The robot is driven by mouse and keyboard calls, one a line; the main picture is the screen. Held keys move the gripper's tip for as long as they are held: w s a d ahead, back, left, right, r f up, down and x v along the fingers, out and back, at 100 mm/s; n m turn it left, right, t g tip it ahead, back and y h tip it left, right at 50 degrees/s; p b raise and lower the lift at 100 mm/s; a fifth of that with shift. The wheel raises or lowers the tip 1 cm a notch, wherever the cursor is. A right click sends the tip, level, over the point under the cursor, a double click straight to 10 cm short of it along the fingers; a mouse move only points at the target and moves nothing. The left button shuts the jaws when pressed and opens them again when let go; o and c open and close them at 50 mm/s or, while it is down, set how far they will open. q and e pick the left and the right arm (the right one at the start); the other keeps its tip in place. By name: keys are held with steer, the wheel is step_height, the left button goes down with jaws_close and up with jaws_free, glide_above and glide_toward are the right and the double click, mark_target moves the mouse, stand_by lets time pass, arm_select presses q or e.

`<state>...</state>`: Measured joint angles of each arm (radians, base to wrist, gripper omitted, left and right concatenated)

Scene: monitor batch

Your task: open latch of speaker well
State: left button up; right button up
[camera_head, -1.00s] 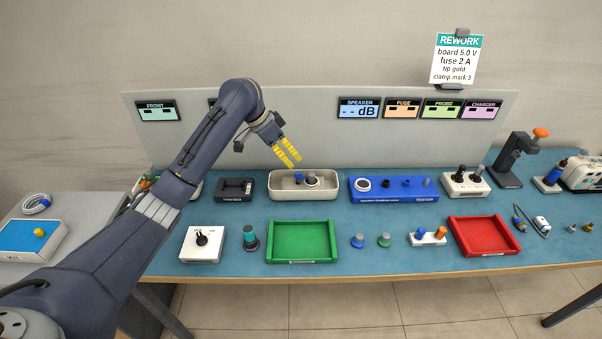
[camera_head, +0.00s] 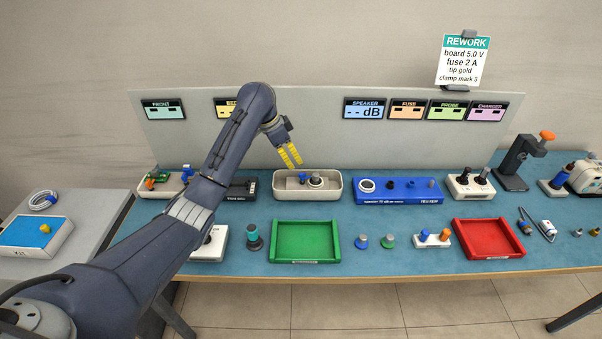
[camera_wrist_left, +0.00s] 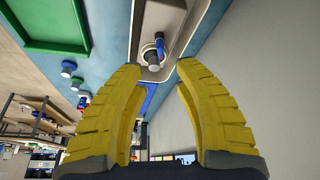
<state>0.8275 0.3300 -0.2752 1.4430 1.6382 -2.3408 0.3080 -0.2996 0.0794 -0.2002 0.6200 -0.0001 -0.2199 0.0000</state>
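The speaker well is a beige open tray (camera_head: 336,186) behind the green tray in the head view; it also shows at the top of the left wrist view (camera_wrist_left: 166,18). Inside it are a small blue lever, the latch (camera_head: 303,177), and a round grey-topped part (camera_head: 316,180). The blue latch (camera_wrist_left: 162,44) stands beside the round part in the left wrist view. My left gripper (camera_head: 291,156) has yellow fingers and hangs above and behind the well, apart from it. In the left wrist view its fingers (camera_wrist_left: 158,68) are spread with nothing between them. My right gripper is not in view.
A blue fixture (camera_head: 400,196) stands just right of the well, and a black box (camera_head: 243,188) is to its left, partly behind my arm. A green tray (camera_head: 305,256) is in front. A grey panel (camera_head: 320,140) with label displays rises behind.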

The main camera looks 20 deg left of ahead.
mark_target(301, 173)
arm_select(q)
steer(key=x, duration=0.8)
steer(key=shift+w+f, duration=0.1)
steer(key=shift+f, duration=0.05)
jaws_close()
